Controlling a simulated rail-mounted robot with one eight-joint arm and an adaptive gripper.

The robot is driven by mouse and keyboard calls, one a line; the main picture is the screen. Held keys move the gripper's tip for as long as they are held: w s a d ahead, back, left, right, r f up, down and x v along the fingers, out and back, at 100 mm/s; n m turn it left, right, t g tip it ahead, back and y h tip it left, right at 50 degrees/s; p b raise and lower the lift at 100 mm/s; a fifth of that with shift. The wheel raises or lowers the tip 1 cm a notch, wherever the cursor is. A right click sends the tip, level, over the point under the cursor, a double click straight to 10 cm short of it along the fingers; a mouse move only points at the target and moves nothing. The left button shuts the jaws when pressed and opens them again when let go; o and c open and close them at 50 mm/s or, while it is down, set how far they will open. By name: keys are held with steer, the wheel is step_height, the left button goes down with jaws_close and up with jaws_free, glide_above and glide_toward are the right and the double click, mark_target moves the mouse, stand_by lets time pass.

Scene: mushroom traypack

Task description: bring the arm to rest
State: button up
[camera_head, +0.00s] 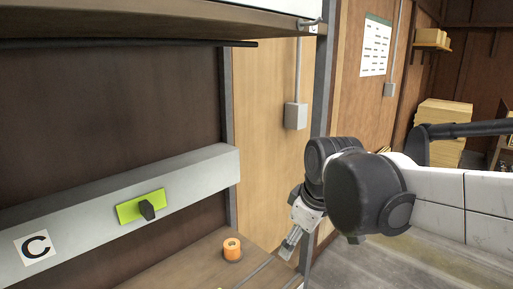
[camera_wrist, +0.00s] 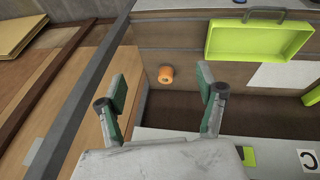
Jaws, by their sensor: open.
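My gripper (camera_wrist: 161,84) is open and empty in the wrist view, its two green-padded fingers spread wide apart. In the head view my gripper (camera_head: 291,241) hangs at the end of my arm, right of the wooden shelf's end, pointing down and to the left. The arm reaches in from the right with its wrist bent. Nothing is between the fingers; an orange roll shows beyond them in the wrist view, apart from both.
The orange roll (camera_head: 232,249) stands on the wooden surface (camera_head: 190,262). A green plate with a dark knob (camera_head: 141,206) is on the grey beam (camera_head: 80,217). A lime-green tray (camera_wrist: 258,40) shows in the wrist view. A grey post (camera_head: 321,110) stands near my gripper.

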steer(key=s+d+f+m+t+h, duration=0.1)
steer(key=s+d+f+m+t, duration=0.2)
steer(key=s+d+m, duration=0.7)
steer(key=s+f, duration=0.1)
steer(key=s, duration=0.2)
steer(key=shift+s+d+f, duration=0.15)
steer(key=shift+d+f, duration=0.1)
steer(key=shift+d, duration=0.05)
stand_by(0.7)
